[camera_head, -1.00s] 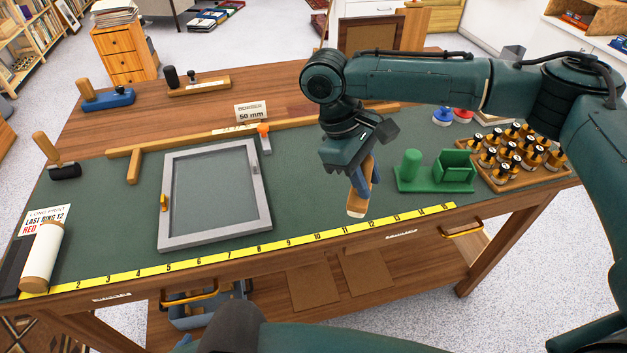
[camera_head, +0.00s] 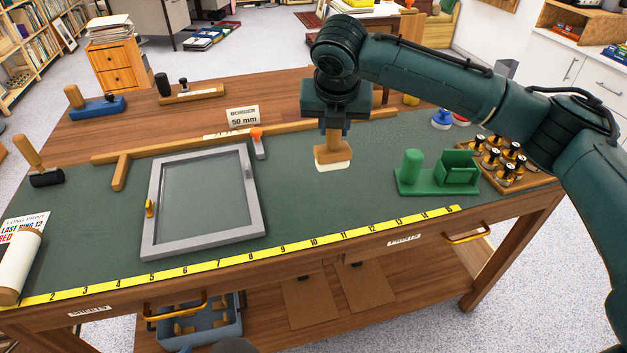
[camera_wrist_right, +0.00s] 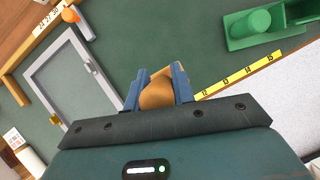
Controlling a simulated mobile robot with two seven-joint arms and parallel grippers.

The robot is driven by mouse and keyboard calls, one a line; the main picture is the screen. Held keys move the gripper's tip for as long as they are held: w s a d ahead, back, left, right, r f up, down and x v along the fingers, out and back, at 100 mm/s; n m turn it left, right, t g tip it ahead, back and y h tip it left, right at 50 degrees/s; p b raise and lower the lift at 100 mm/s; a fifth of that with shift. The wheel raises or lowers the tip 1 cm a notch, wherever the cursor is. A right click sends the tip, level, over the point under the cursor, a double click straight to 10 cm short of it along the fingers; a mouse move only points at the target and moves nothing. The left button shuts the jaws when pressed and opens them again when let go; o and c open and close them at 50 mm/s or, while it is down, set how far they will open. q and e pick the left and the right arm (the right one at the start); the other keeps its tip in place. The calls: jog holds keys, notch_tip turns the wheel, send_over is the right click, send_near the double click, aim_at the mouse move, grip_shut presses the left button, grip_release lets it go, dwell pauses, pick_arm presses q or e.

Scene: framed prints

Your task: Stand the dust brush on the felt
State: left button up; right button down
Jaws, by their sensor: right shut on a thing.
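My right gripper (camera_head: 333,128) is shut on the handle of the dust brush (camera_head: 333,153). The brush has a wooden handle and block with pale bristles, and it hangs upright with the bristles down. In the head view it is over the green felt (camera_head: 300,210), between the grey frame and the green holder. I cannot tell whether the bristles touch the felt. In the right wrist view the brush's wooden part (camera_wrist_right: 158,92) shows between the two blue fingers. My left gripper is not in view.
The grey frame (camera_head: 153,205) lies left of the brush, with a wooden T-square (camera_head: 180,147) behind it. A green holder (camera_head: 437,186) and a rack of bottles (camera_head: 512,180) stand to the right. A yellow tape (camera_head: 270,253) runs along the front edge. Felt around the brush is clear.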

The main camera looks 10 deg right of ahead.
aim_at(332, 166)
notch_tip(332, 166, down, 10)
jog(key=shift+r, duration=0.1)
dwell(0.4)
jog(key=c, duration=1.2)
grip_release()
jog(key=shift+o, duration=0.2)
jog(key=v, duration=1.2)
jog(key=shift+w+d, duration=0.1)
